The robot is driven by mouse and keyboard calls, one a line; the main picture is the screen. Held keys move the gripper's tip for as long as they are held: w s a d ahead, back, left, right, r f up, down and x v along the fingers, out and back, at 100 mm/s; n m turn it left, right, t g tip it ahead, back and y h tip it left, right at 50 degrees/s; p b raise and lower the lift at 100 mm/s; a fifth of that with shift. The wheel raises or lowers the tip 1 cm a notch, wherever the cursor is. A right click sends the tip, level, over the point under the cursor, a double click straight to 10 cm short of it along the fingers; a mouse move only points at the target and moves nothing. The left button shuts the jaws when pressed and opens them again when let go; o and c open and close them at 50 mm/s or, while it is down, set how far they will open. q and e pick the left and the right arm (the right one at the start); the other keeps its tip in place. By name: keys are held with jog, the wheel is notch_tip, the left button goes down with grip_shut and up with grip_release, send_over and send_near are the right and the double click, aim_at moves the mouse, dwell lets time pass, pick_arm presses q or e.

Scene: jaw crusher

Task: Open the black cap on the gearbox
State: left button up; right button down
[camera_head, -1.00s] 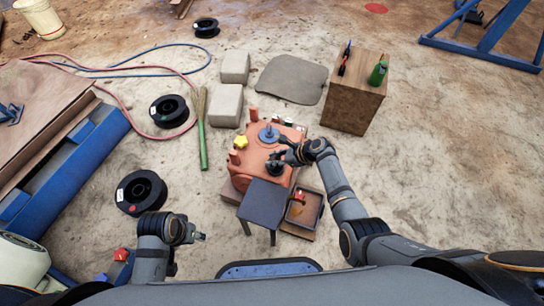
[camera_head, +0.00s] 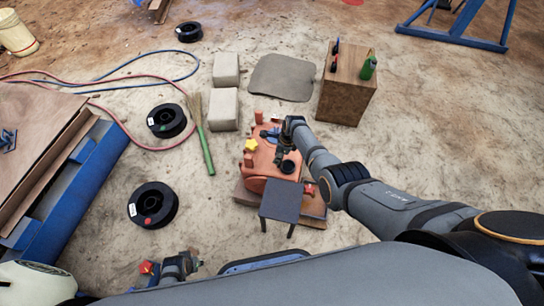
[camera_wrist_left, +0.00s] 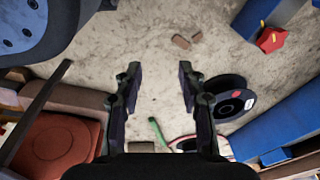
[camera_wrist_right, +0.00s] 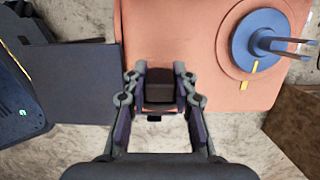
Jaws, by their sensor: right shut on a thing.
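The orange gearbox (camera_head: 262,182) stands on a wooden base in the middle of the head view; its top also fills much of the right wrist view (camera_wrist_right: 190,45). It bears a yellow star-shaped knob (camera_head: 251,145) and a blue round part (camera_wrist_right: 258,40). My right gripper (camera_wrist_right: 160,88) is over the gearbox, shut on a dark block-like piece (camera_wrist_right: 160,94), apparently the black cap. Whether the cap is lifted off its seat I cannot tell. A dark round spot (camera_head: 288,167) shows beside the gripper in the head view. My left gripper (camera_wrist_left: 158,78) is open and empty, away from the gearbox.
A small dark table (camera_head: 280,202) stands right in front of the gearbox. A wooden box (camera_head: 345,95) with tools is behind it at right. Black spools (camera_head: 153,205), a broom (camera_head: 203,140) and concrete blocks (camera_head: 223,108) lie left. Bare ground lies between.

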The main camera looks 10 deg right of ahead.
jog(key=shift+w+a+f+g+h+b, duration=0.2)
jog(key=shift+a+g+h+b, duration=0.15)
jog(key=shift+h+b, duration=0.3)
pick_arm(q)
jog(key=shift+w+d+r, duration=0.1)
jog(key=shift+w+r, duration=0.4)
jog(key=shift+r, duration=0.3)
jog(key=shift+w+d+r, duration=0.15)
jog(key=shift+w+r, duration=0.35)
jog(key=shift+r, duration=0.25)
jog(key=shift+w+d+r, duration=0.1)
jog(key=shift+w+r, duration=0.4)
jog(key=shift+r, duration=0.3)
pick_arm(e)
jog(key=shift+a+h, duration=0.25)
jog(key=shift+h, duration=0.2)
jog(key=c, duration=1)
grip_release()
jog(key=shift+c, duration=0.2)
jog(key=shift+w+r, duration=0.1)
jog(key=shift+r, duration=0.5)
notch_tip(320, 180, up, 11)
jog(key=shift+d, duration=0.15)
